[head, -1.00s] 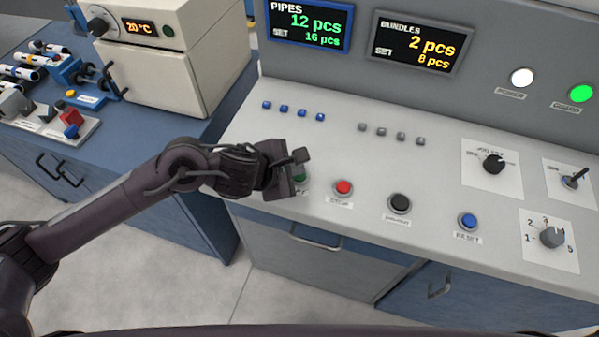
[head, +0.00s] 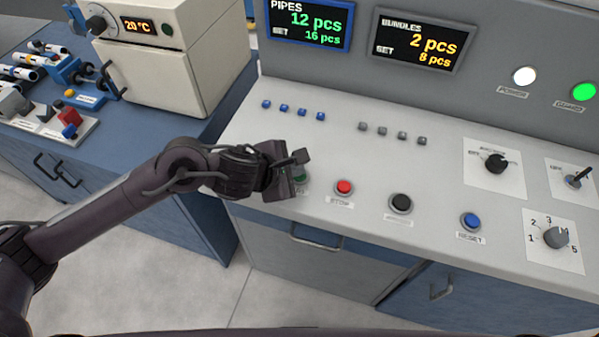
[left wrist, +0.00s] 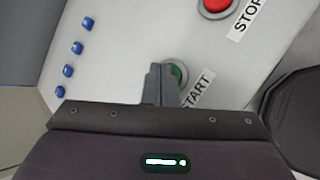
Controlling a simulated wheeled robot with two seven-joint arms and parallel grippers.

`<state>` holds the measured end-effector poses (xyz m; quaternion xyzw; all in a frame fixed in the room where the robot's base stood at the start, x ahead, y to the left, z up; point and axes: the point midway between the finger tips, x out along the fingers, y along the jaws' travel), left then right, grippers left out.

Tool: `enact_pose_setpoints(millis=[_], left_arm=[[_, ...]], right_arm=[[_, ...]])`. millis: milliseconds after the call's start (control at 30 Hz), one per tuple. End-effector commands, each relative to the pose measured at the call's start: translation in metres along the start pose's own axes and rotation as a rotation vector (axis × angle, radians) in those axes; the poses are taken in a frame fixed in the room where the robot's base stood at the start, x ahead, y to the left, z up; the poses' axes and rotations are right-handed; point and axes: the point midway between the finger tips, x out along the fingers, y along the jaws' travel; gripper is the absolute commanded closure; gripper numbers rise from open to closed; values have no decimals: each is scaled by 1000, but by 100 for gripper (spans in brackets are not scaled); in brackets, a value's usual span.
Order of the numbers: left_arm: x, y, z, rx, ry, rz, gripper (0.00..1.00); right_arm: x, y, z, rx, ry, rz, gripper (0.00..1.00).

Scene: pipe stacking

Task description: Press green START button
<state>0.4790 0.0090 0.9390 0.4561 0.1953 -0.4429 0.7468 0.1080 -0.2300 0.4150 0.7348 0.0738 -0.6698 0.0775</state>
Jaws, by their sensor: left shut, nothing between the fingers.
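The green START button (head: 300,174) sits at the left end of the button row on the console, partly hidden behind my left gripper. In the left wrist view the START button (left wrist: 178,76) shows as a green disc in a grey ring, with its START label (left wrist: 196,91) beside it. My left gripper (head: 300,158) is shut and empty, right at the button. In the left wrist view the closed fingers (left wrist: 160,82) overlap the button's left side. I cannot tell whether they touch it. My right gripper is not in view.
The red STOP button (head: 344,187) is just right of START, followed by a black button (head: 401,202) and the blue RESET button (head: 470,221). Small blue buttons (head: 284,108) lie behind. Displays (head: 310,20) read 12 pcs and 2 pcs. A white oven (head: 160,60) stands at left.

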Motion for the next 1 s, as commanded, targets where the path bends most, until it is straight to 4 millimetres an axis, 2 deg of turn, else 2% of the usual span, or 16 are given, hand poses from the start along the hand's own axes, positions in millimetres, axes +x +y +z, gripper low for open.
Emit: enact_pose_setpoints(millis=[1000], left_arm=[[-12,9,8,0,1,-1,100]], right_arm=[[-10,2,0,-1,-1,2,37]])
